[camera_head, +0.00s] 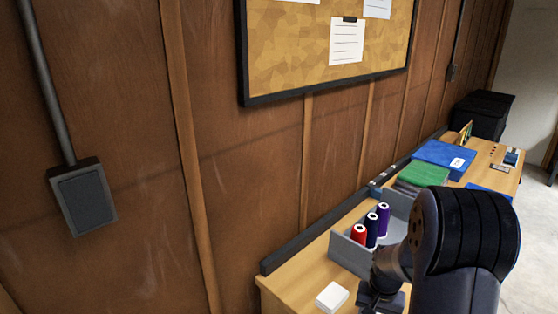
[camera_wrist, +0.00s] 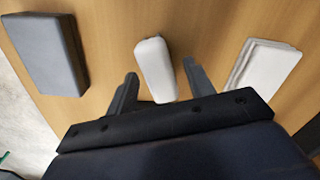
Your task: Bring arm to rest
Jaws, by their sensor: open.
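My gripper (camera_wrist: 160,68) is open in the wrist view, its two dark fingers apart over the wooden bench top. A white rounded object (camera_wrist: 154,60) lies between and beyond the fingers; I see a gap on each side of it, and no grip on it. In the head view my dark arm (camera_head: 465,235) reaches over the front part of the bench (camera_head: 292,282), and the gripper end is mostly hidden low in the picture.
A grey tray (camera_head: 348,252) holds red, navy and purple thread spools (camera_head: 371,230). A white block (camera_head: 332,297) lies near the bench's front end. Green (camera_head: 424,173) and blue (camera_head: 445,154) folded cloths lie farther back. The wrist view shows a grey block (camera_wrist: 45,52) and a white stack (camera_wrist: 265,65).

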